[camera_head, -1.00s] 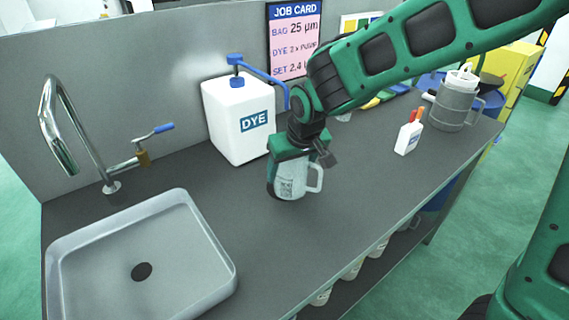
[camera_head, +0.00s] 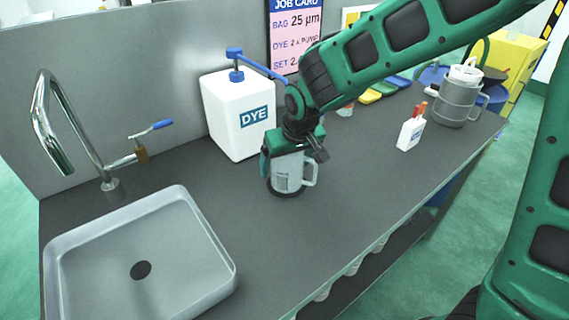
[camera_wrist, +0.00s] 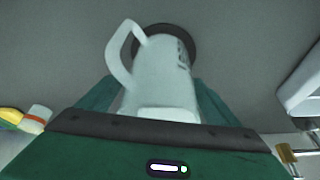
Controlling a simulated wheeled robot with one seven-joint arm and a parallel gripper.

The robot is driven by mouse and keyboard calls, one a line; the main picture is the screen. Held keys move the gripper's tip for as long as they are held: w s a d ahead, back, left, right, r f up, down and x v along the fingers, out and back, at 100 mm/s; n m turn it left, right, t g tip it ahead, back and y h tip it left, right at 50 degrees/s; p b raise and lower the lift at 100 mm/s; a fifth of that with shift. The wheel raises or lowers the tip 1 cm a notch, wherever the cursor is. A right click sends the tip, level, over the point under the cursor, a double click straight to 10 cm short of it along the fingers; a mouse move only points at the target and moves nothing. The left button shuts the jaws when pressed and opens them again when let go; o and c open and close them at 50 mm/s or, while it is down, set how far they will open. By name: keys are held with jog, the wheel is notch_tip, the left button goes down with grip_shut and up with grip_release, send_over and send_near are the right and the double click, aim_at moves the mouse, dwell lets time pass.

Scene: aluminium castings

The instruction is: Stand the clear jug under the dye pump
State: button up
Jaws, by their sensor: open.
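The clear jug (camera_head: 287,176) stands upright on a dark round pad (camera_head: 285,193) on the counter, its handle to the right. The white dye container (camera_head: 237,118), marked DYE, stands just behind and left of it. The container's blue pump (camera_head: 236,60) reaches right, and my arm hides the spout's end. My gripper (camera_head: 286,158) is open, with its fingers around the jug's upper part. In the wrist view the jug (camera_wrist: 160,75) is between the green fingers, handle to the left, with the dark pad (camera_wrist: 182,38) partly showing under its base.
The sink (camera_head: 60,262) and tap (camera_head: 65,150) are at left. A job card (camera_head: 293,35) hangs behind. The counter in front of the jug is clear.

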jog(key=v, duration=1.2)
jog(key=s+d+f+m+g+h, duration=0.1)
jog(key=s+d+m, duration=0.2)
jog(key=d, duration=0.9)
jog(key=s+d+m+g+h, duration=0.1)
jog(key=s+d+m, duration=0.15)
jog(key=d, duration=0.85)
jog(key=s+d+f+m+g, duration=0.1)
jog(key=s+d+f+m, duration=0.1)
jog(key=s+d, duration=0.4)
jog(key=s+d+f+m+g, duration=0.1)
jog(key=s+d, duration=0.5)
jog(key=s, duration=0.7)
jog(key=shift+s+d+f+m+y, duration=0.35)
jog(key=shift+f+m, duration=0.2)
jog(key=shift+m, duration=0.5)
jog(key=shift+w, duration=0.15)
